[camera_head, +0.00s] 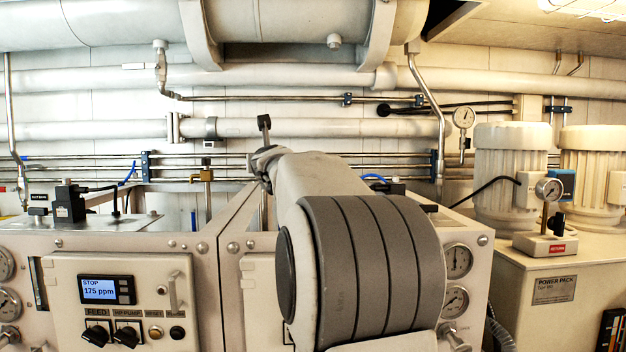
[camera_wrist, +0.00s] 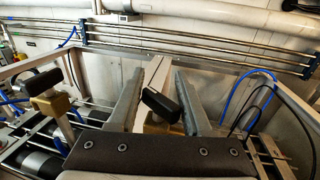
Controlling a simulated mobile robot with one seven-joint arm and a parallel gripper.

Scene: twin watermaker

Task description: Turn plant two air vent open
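My gripper (camera_wrist: 159,76) is open in the wrist view, its two grey fingers spread apart. A black, block-shaped handle (camera_wrist: 163,106) sits tilted between the fingers, with gaps showing on both sides. My arm hides the gripper fingers and much of the right-hand plant's front panel (camera_head: 256,290).
A brass valve (camera_wrist: 50,103) with a black top stands left of my gripper. Metal frame rails, blue hoses (camera_wrist: 262,92) and steel pipes (camera_wrist: 190,44) lie close around. The left plant's display (camera_head: 99,290) reads "STOP 175 ppm". A power pack (camera_head: 554,288) stands right.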

